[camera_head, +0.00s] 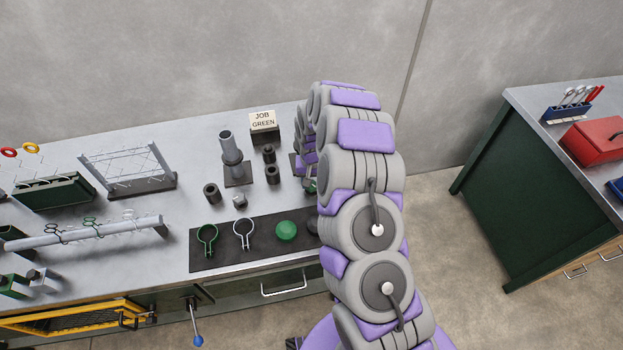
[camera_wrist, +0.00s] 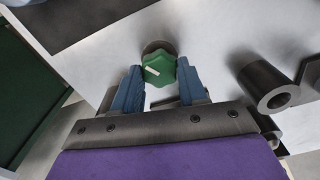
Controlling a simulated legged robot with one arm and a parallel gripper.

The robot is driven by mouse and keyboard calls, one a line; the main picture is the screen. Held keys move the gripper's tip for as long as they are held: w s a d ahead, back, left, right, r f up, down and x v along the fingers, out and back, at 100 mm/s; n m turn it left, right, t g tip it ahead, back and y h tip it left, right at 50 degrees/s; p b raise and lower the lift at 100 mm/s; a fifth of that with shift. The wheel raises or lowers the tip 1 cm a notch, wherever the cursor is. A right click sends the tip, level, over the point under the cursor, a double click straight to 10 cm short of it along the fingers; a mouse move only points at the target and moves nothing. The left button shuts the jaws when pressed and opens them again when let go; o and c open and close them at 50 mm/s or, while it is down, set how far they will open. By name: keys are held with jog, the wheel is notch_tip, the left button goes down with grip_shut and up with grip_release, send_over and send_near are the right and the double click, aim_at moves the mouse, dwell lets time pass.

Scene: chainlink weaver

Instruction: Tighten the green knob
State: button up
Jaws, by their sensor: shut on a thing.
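A green lobed knob (camera_wrist: 159,72) with a short white mark on its face sits between the two blue fingers of my gripper (camera_wrist: 160,67) in the wrist view. My gripper is shut on it, one finger on each side. A dark round part (camera_wrist: 157,47) shows just behind the knob. In the head view my arm covers most of this spot, and only a small bit of green shows beside it. A sign (camera_head: 263,121) reading "JOB GREEN" stands at the back of the bench.
A dark mat (camera_head: 215,262) along the bench front holds a green clamp (camera_head: 207,238), a pale clamp (camera_head: 244,233) and a green round piece (camera_head: 286,231). A grey post (camera_head: 229,150) and dark cylinders (camera_head: 211,193) stand left of my arm. A hollow dark cylinder (camera_wrist: 266,88) is right of the gripper.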

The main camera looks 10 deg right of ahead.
jog(key=shift+s, duration=0.1)
dwell(0.4)
jog(key=o, duration=1.1)
jog(key=shift+c, duration=0.2)
notch_tip(320, 180, up, 17)
jog(key=p, duration=0.1)
jog(key=shift+r, duration=0.15)
jog(key=shift+a, duration=0.1)
